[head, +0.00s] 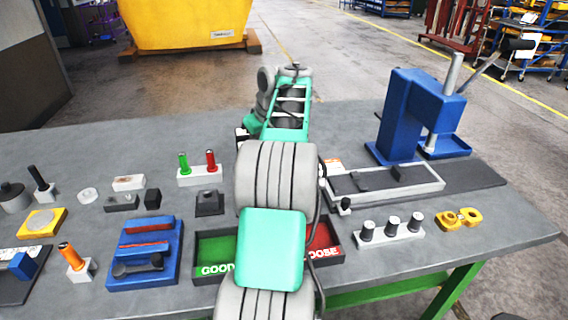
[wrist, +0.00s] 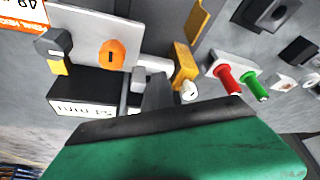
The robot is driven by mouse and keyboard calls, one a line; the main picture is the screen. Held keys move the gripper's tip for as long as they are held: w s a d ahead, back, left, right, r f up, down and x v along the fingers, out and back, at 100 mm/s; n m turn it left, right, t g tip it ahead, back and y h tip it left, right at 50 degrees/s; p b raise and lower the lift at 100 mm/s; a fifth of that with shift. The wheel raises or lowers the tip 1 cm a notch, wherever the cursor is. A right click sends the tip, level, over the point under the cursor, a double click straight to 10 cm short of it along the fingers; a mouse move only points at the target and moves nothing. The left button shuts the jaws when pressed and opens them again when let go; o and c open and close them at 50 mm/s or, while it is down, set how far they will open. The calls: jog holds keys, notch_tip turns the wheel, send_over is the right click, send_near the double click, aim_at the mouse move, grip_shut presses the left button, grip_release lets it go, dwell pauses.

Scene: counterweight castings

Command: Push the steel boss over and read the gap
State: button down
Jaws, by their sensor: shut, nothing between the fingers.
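In the wrist view, my gripper (wrist: 158,88) is a narrow dark finger shape, shut and empty, beyond the green housing. A pale grey plate (wrist: 90,22) carries an orange round part (wrist: 112,54). A short silver cylinder (wrist: 153,64), which may be the steel boss, lies just past the fingertips, between the plate and a yellow block (wrist: 185,66). I cannot tell whether the fingers touch it. A black box (wrist: 90,109) with an upside-down, unreadable display sits left of the fingers. In the head view my arm hides the gripper and these parts.
A GOOD and LOOSE tray (head: 215,246) lies partly under my arm. A blue press (head: 398,115) stands back right. A green and a red handle stand in a white block (head: 198,177). A blue rack (head: 146,250) is at left. Bare bench lies at the back left.

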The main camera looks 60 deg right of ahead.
jog(key=shift+s+d+r, duration=0.1)
jog(key=shift+s+r, duration=0.05)
notch_tip(320, 180, up, 7)
jog(key=p, duration=0.7)
